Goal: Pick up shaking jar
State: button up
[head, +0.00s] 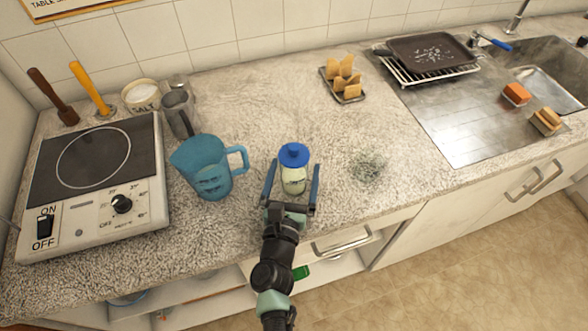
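The shaking jar (294,178) stands upright on the speckled counter in the head view, near the counter's front edge. It is a small clear jar with pale contents and a blue lid (293,154). My gripper (292,178) is open, with one finger on the left of the jar and one on the right. Small gaps seem to show between the fingers and the jar; contact cannot be told for sure. The lower part of the jar is close to the gripper's palm.
A blue measuring jug (207,167) stands just left of the jar, its handle towards it. A hot plate (98,178) is further left. A toast rack (343,80) stands behind to the right.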

aim_at(294, 145)
grip_shut()
dwell(0.3)
jog(key=shift+r, duration=0.15)
notch_tip(294, 145, up, 10)
jog(key=p, duration=0.6)
jog(key=c, duration=0.7)
grip_release()
jog(key=c, duration=0.7)
notch_tip(294, 145, up, 7)
jog(key=p, duration=0.7)
